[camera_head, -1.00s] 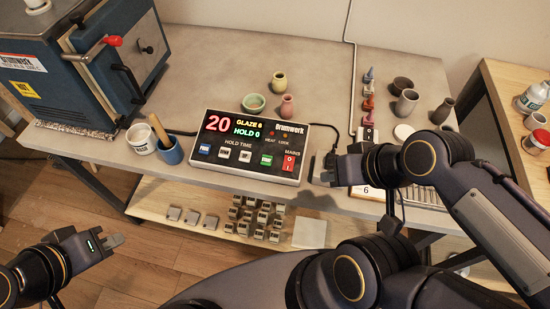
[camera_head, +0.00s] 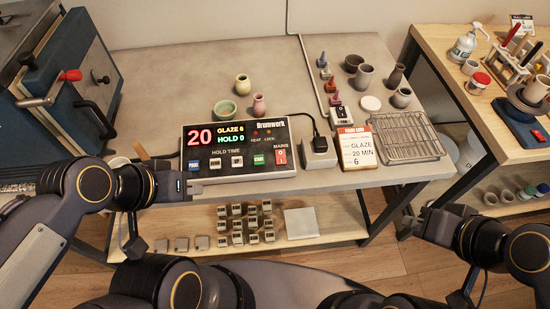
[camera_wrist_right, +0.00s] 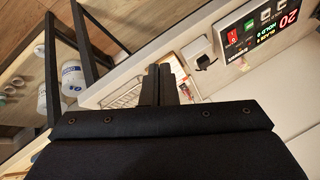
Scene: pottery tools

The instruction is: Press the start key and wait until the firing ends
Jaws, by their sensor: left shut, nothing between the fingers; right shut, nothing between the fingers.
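The controller box (camera_head: 249,130) lies on the grey bench. Its display shows a red 20, GLAZE 6 and HOLD 0. Along its lower edge are a blue key (camera_head: 193,166), two pale keys under HOLD TIME, a green key (camera_head: 258,159) and the red MAINS switch (camera_head: 281,155). The small key lettering is hard to read. My left gripper (camera_head: 200,189) is shut and empty, just in front of the box's lower left edge, apart from the keys. My right gripper (camera_head: 408,228) is shut and empty, low at the right beyond the bench's front edge. The right wrist view shows its closed fingers (camera_wrist_right: 158,84).
A firing card (camera_head: 357,148) reads GLAZE, 20 MIN, 6. Beside it lies a wire rack (camera_head: 408,137). The blue kiln (camera_head: 75,80) stands at left. Small pots stand behind the box. A lower shelf holds several small grey blocks. A side table (camera_head: 440,50) is at right.

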